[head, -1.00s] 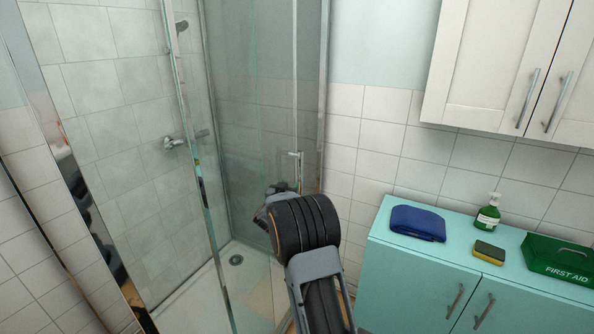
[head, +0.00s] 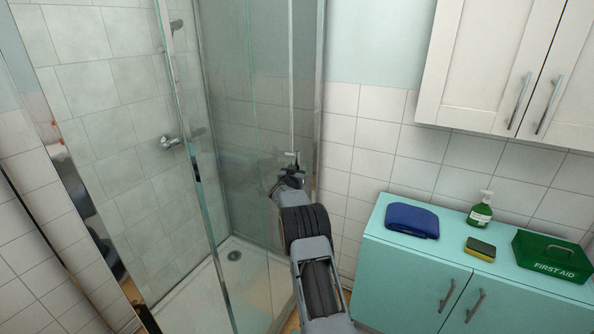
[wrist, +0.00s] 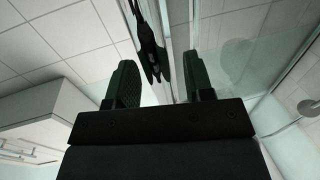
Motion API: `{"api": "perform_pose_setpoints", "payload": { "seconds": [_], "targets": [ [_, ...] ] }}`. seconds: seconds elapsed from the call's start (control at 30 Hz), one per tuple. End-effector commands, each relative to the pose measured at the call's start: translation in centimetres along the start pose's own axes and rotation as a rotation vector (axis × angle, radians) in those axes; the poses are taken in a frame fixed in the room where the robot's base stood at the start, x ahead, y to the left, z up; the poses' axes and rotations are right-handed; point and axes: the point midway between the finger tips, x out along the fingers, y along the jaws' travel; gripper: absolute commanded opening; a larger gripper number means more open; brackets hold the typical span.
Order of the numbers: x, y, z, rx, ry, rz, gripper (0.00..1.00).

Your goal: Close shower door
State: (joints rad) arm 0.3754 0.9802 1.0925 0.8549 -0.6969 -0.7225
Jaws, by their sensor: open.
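The shower door (head: 272,110) is a clear glass panel at the right of the shower enclosure, in front of the tiled wall. Its upright handle (head: 293,157) is on the glass near the right post. How far the door stands open is hard to tell through the glass. My gripper (head: 290,172) is at the handle, partly hidden by my wrist. In the wrist view my open gripper (wrist: 160,80) has two green-padded fingers spread apart. A dark upright bar, seemingly the handle (wrist: 148,48), shows between them, nearer the left finger; contact cannot be told.
The shower tray (head: 205,285) with its drain lies at lower left. A turquoise cabinet (head: 405,275) stands right of my arm, bearing a blue towel (head: 412,220), a soap bottle (head: 480,210), a sponge (head: 480,248) and a first aid box (head: 553,258). White wall cupboards (head: 490,65) hang above.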

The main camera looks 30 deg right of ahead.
Motion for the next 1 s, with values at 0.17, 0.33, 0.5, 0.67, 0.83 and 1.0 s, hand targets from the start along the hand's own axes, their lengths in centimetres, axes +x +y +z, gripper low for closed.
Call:
{"api": "perform_pose_setpoints", "payload": {
  "seconds": [0.17,0.33,0.5,0.67,0.83,1.0],
  "targets": [
    [0.21,0.01,-0.03,0.000,0.000,0.000,0.48],
    [0.20,0.00,-0.01,0.000,0.000,0.000,0.48],
    [0.18,-0.01,-0.01,0.000,0.000,-0.001,0.33],
    [0.18,-0.01,-0.01,0.000,0.000,-0.001,0.18],
    [0.18,-0.01,-0.01,0.000,0.000,-0.001,0.02],
    [0.18,-0.01,-0.02,0.000,0.000,-0.001,0.00]
  ]
}}
